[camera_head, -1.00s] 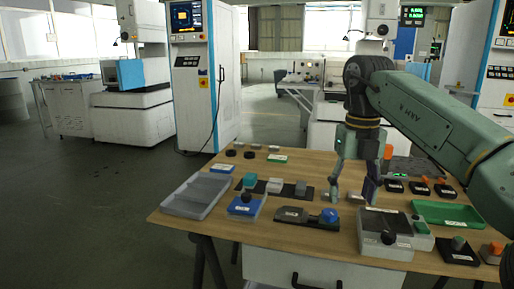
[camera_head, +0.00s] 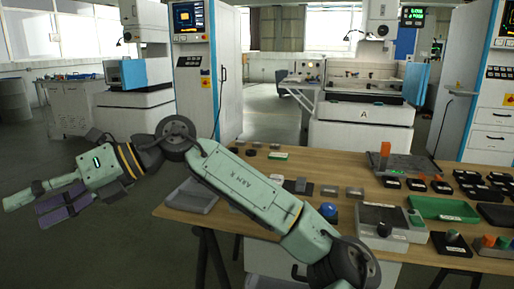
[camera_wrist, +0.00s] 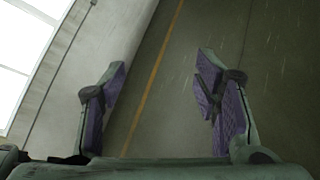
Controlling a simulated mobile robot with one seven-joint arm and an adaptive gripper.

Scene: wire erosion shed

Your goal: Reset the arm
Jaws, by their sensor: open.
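My gripper (camera_head: 48,202) is at the left of the head view, out past the left end of the table and above the bare floor. Its fingers point left. In the wrist view my gripper (camera_wrist: 165,100) has its two purple-padded fingers wide apart, with nothing between them but floor. My arm stretches leftward across the front left part of the table and hides some of the things there.
The wooden table (camera_head: 420,245) holds a green tray (camera_head: 445,208), a grey tray (camera_head: 192,197), a grey box (camera_head: 380,222), a blue knob (camera_head: 328,210) and several black blocks. Machines stand behind, including a white cabinet (camera_head: 192,75). The floor at left (camera_head: 60,255) is clear.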

